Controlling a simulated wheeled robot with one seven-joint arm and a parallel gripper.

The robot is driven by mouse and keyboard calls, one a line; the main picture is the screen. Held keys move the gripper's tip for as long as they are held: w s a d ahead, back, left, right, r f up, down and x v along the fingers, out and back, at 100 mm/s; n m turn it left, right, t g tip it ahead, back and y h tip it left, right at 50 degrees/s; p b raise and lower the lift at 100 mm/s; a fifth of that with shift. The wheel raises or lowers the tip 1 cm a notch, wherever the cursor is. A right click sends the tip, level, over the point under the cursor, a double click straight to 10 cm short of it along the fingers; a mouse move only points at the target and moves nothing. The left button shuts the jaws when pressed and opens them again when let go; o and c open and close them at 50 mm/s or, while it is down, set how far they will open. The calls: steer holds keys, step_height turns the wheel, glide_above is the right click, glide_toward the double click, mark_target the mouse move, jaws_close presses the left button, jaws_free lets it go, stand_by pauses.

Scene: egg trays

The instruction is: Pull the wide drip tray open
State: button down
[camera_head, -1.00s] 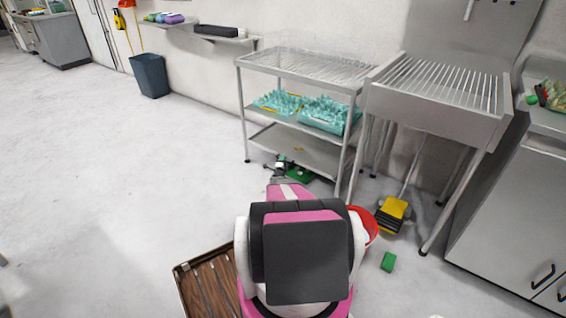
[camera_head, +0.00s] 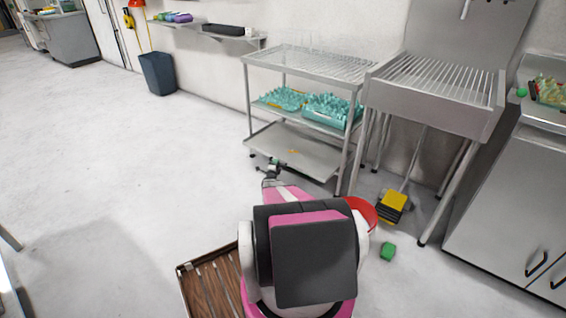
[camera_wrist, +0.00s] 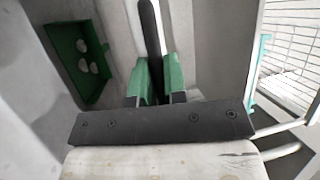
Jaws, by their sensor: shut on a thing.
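The wide drip tray (camera_head: 300,150) is the grey metal sheet low on the wire-topped rack, with a small orange mark on it. Its front edge stands out past the rack's front legs. My gripper (camera_head: 272,163) is at the tray's front edge, left of its middle. In the wrist view my gripper's green fingers (camera_wrist: 157,83) are shut on a dark bar, the tray's handle (camera_wrist: 150,30), which runs up between them. Most of the handle is hidden in the head view by my arm and gripper.
Teal egg trays (camera_head: 333,113) sit on the rack's middle shelf. A slatted sink (camera_head: 440,85) stands at right. Floor at left is clear.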

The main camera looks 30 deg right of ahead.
steer(key=s+a, duration=0.3)
steer(key=a, duration=0.4)
steer(key=s+a, duration=0.2)
steer(key=a, duration=0.5)
steer(key=shift+s, duration=0.4)
steer(key=c, duration=1.2)
jaws_free()
steer(key=shift+a, duration=0.1)
